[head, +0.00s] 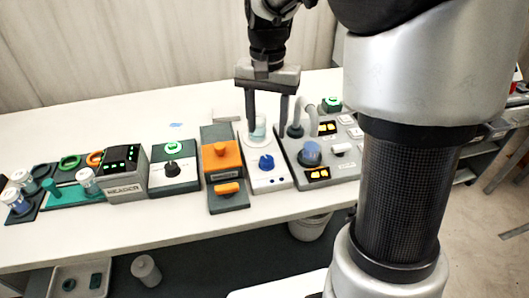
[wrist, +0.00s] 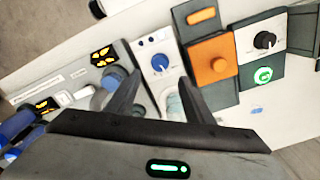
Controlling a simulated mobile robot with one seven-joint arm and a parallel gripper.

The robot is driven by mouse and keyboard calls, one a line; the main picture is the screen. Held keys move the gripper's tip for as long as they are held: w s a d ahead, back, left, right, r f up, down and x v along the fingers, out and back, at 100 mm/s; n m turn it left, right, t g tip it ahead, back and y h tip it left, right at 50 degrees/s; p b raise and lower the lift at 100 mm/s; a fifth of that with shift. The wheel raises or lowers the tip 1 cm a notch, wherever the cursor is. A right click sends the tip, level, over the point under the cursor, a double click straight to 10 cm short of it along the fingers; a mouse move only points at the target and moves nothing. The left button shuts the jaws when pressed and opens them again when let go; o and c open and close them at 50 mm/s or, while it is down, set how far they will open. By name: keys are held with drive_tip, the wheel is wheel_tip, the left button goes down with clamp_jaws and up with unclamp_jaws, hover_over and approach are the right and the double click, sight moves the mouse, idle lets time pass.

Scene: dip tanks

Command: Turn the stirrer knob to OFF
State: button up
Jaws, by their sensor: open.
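A white unit (head: 268,180) with a blue knob (head: 266,162) on its front looks like the stirrer. A clear beaker (head: 258,131) stands on its back part. Its lettering is too small to read. My gripper (head: 268,134) is open and points down above the back of this unit, with nothing held. In the wrist view, the blue knob (wrist: 160,62) lies just beyond the fingertips, roughly centred between them and apart from them. The beaker (wrist: 173,104) shows partly between the fingers. The knob's pointer setting cannot be read.
Left of the unit is a grey box with an orange block (head: 221,155), then a black-knob box (head: 173,168) with a green light and a reader (head: 124,172). On the right is a grey panel (head: 320,160) with another blue knob (head: 311,152). The table front is clear.

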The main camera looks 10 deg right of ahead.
sight(267, 159)
wheel_tip(267, 159, down, 10)
drive_tip(key=shift+f+b, duration=0.2)
drive_tip(key=shift+b, duration=0.75)
drive_tip(key=c, duration=1)
